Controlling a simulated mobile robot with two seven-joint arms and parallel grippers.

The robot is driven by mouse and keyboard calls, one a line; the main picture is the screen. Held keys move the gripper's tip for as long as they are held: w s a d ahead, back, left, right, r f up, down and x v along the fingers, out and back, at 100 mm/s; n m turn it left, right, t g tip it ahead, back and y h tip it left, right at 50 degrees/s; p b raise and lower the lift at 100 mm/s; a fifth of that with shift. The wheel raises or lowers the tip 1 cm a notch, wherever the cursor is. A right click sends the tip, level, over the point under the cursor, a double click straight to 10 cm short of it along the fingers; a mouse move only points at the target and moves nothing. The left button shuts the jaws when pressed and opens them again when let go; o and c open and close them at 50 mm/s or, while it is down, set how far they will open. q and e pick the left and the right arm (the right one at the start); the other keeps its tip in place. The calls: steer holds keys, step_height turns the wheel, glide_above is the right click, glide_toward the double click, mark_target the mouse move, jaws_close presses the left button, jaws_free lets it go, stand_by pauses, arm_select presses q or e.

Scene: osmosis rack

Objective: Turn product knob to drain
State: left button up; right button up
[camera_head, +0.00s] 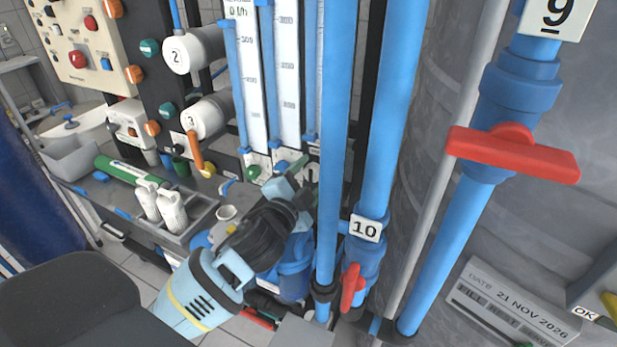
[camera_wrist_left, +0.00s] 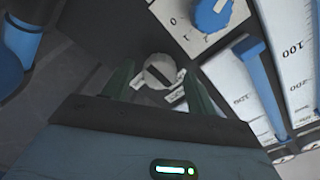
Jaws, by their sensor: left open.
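In the left wrist view a round pale knob (camera_wrist_left: 160,71) with a dark bar across its face sits on a dark panel. I take it to be the product knob, but its label is not readable. My left gripper (camera_wrist_left: 157,82) is open, with one dark green finger on each side of the knob in that view. Whether the fingers touch it I cannot tell. In the head view my left gripper (camera_head: 296,176) reaches up from the lower left to the panel foot below the flow tubes, hiding most of the knob area. My right gripper is not in view.
Blue vertical pipes (camera_head: 337,130) stand just right of my left gripper. Red valve handles (camera_head: 513,153) stick out at the right. A green knob (camera_head: 253,172) is left of the gripper. A grey tray (camera_head: 196,228) with white bottles (camera_head: 172,212) stands at the left.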

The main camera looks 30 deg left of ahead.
arm_select(q)
steer(key=shift+w, duration=0.1)
steer(key=c, duration=0.9)
steer(key=shift+c, duration=0.4)
